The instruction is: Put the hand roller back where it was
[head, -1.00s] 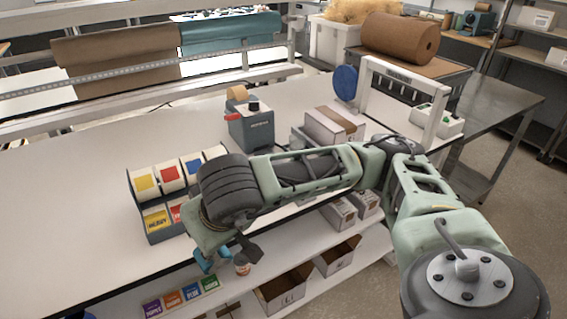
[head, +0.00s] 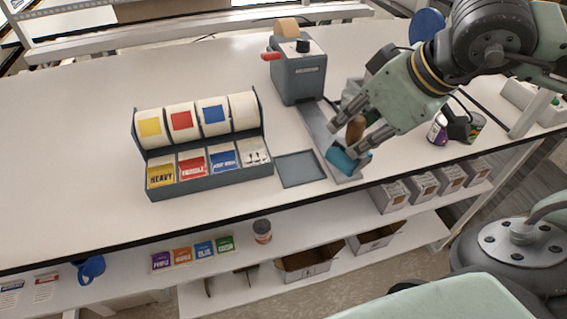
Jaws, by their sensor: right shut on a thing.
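The hand roller has a blue roller head (head: 343,160) and a brown handle (head: 356,128). My right gripper (head: 352,139) is shut on it, with fingers around the handle. The blue head is low over the front end of a grey flat strip (head: 320,132) on the table, next to a square grey tray (head: 300,169). I cannot tell whether the head touches the strip. My left gripper is not in view.
A label dispenser (head: 212,180) with several rolls stands left of the tray. A grey machine (head: 298,72) with a red handle stands behind the strip. A purple bottle (head: 437,131) and a dark can stand to the right. The left tabletop is clear.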

